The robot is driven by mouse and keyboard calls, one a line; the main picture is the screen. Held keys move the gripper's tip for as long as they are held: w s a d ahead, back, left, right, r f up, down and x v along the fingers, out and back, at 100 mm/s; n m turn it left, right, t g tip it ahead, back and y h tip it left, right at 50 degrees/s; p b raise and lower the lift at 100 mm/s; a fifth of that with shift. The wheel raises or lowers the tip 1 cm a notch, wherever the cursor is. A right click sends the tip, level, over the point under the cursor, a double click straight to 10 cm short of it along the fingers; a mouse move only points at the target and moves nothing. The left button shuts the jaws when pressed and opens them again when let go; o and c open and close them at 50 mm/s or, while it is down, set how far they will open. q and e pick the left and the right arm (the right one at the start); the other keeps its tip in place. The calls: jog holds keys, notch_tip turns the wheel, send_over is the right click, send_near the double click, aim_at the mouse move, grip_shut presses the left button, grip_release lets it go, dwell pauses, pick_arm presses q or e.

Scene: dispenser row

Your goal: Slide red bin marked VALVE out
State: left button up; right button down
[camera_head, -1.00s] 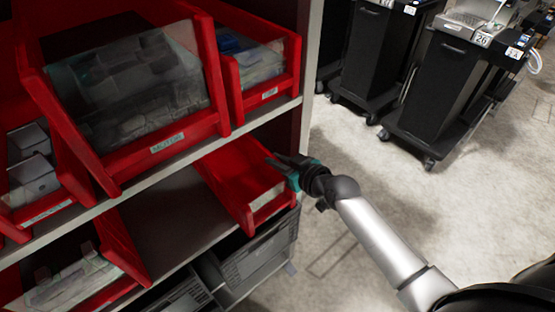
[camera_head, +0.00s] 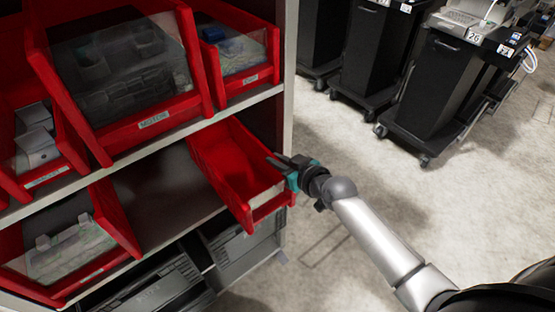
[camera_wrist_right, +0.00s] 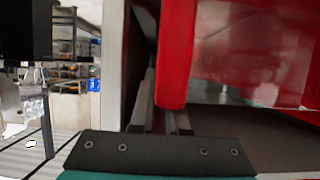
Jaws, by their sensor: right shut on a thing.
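The red bin (camera_head: 234,166) on the lower shelf is empty inside and sticks out past the shelf's front edge. A pale label sits on its front, too small to read. My right gripper (camera_head: 283,163) is shut on the right side wall of this bin, near its front corner. In the right wrist view the red bin wall (camera_wrist_right: 176,60) stands between the two fingers, which are partly hidden behind it. My left gripper is not in view.
Other red bins with clear fronts, such as the large one (camera_head: 150,124), fill the upper shelf. Another red bin (camera_head: 83,280) stands at lower left. Grey crates (camera_head: 240,243) lie below. Black carts (camera_head: 437,90) stand at back right, with clear floor (camera_head: 345,165) between.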

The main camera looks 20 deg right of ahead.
jog(key=c, duration=0.8)
grip_release()
jog(key=p+v, duration=0.3)
jog(key=v, duration=1.2)
jog(key=shift+s+p, duration=0.1)
jog(key=shift+p, duration=0.2)
